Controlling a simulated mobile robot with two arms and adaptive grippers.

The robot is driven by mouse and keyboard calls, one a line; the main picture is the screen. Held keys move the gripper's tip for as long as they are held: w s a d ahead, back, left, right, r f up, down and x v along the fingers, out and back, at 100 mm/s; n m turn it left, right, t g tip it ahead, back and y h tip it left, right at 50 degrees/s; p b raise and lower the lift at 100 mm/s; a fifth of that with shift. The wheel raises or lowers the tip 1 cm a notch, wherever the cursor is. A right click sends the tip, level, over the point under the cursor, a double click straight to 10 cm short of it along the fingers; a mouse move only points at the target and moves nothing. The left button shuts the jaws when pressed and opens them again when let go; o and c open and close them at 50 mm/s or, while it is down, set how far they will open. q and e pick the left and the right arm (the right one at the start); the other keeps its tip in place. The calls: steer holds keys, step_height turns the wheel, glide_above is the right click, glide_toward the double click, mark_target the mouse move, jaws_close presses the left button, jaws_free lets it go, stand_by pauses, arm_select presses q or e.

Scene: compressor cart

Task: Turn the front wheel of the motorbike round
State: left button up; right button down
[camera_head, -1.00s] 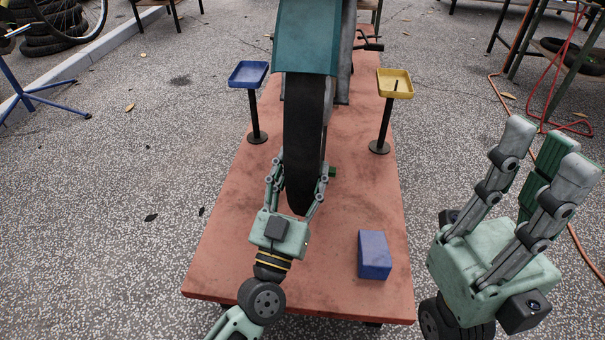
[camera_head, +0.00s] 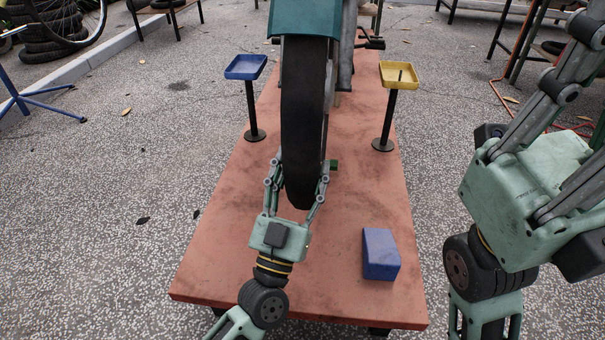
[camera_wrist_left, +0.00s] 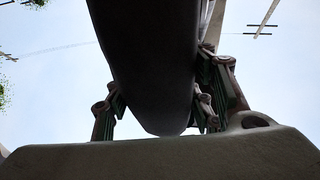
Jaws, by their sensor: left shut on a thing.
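The motorbike's black front wheel (camera_head: 305,120) stands upright under a teal fender (camera_head: 304,18), on a red-brown platform (camera_head: 210,270). My left gripper (camera_head: 298,180) is shut on the lower front of the tyre, one finger on each side. In the left wrist view the dark tyre (camera_wrist_left: 155,60) comes down between the fingers (camera_wrist_left: 160,108). My right gripper (camera_head: 590,90) is raised at the right edge, clear of the wheel. Its fingertips run near or past the frame edge, so its opening is unclear. The wheel's hub is hidden.
A blue tray (camera_head: 246,67) on a post stands left of the wheel, a yellow tray (camera_head: 399,75) on a post right of it. A blue block (camera_head: 380,254) lies at the platform's front right. The platform's front left is bare.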

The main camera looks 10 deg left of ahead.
arm_select(q)
steer(key=shift+f, duration=0.15)
stand_by(0.3)
steer(key=o, duration=1.7)
steer(key=v, duration=1.2)
steer(key=shift+w, duration=0.1)
